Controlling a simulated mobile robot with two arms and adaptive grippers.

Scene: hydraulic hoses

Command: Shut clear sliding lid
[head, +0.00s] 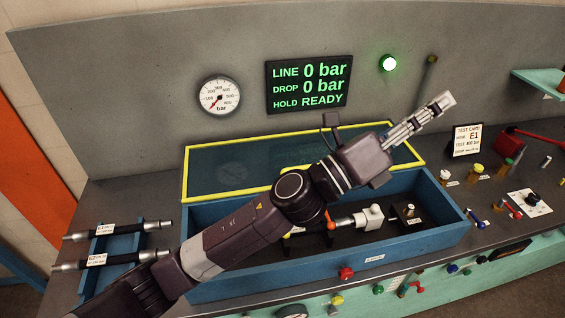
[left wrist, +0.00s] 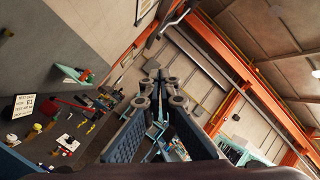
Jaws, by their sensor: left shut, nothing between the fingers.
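The clear lid (head: 235,165) has a yellow frame and lies over the back part of the blue box (head: 450,222). The front part of the box is uncovered, and a hose fitting (head: 365,218) shows inside it. My left arm crosses in front of the box and hides part of the lid and the inside. My left gripper (head: 442,103) is shut and empty, pointing up and right beyond the lid's back right corner. Its fingers also show in the left wrist view (left wrist: 160,84). My right gripper is not in view.
Hoses with metal ends (head: 118,260) lie on a blue rack at the left. A test card (head: 467,140), coloured caps and a red-handled tool (head: 522,142) stand at the right. A display (head: 309,83) reads 0 bar and READY, beside a gauge (head: 219,95) and a lit green lamp (head: 388,63).

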